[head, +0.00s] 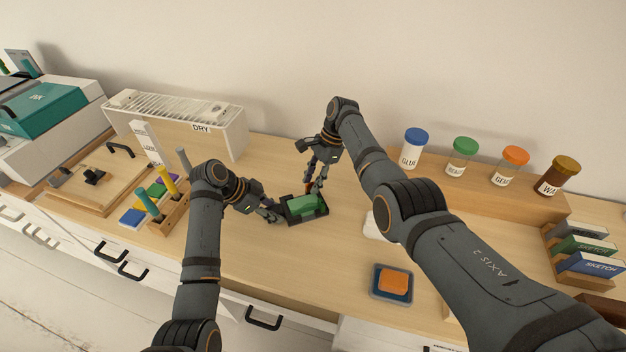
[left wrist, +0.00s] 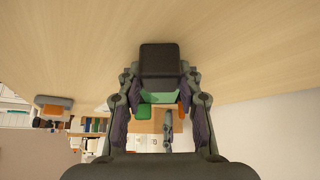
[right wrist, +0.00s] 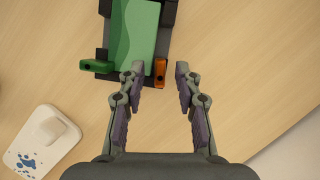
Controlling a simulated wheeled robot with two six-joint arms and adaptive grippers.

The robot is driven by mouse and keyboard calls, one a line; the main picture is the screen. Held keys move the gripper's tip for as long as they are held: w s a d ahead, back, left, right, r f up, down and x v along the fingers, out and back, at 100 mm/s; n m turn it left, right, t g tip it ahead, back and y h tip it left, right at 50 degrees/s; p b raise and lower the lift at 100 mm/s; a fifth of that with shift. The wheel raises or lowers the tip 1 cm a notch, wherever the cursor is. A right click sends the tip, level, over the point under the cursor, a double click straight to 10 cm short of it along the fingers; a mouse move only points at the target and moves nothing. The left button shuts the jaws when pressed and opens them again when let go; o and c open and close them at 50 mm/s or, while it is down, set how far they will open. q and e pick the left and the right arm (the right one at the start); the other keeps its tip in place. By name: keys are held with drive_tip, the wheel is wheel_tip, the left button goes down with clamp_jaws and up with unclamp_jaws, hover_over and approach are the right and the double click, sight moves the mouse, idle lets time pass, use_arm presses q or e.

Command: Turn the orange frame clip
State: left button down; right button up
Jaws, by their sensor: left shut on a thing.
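A dark frame with a green panel (head: 307,206) sits above or on the desk in the head view. My left gripper (head: 274,210) is shut on the frame's left side; its dark body (left wrist: 160,60) shows between the fingers in the left wrist view. In the right wrist view the green panel (right wrist: 136,32) lies in the dark frame, with a green clip (right wrist: 98,66) and the orange clip (right wrist: 160,72) at its near edge. My right gripper (right wrist: 159,82) is open, its fingertips apart on either side of the orange clip's near end, without clear contact.
A white item with blue spots (right wrist: 40,140) lies nearby. A blue tray with an orange block (head: 393,281) is toward the front. Labelled jars (head: 463,157) stand on a wooden riser at the right; a pen holder (head: 170,212) and a white rack (head: 178,120) stand left.

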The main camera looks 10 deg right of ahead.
drive_tip(key=v, duration=1.2)
drive_tip(key=t+h, duration=0.2)
drive_tip(key=h, duration=0.2)
approach(311, 183)
wheel_tip(311, 183, down, 9)
drive_tip(key=shift+w+f, duration=0.1)
drive_tip(key=shift+f, duration=0.05)
idle(0.3)
clamp_jaws()
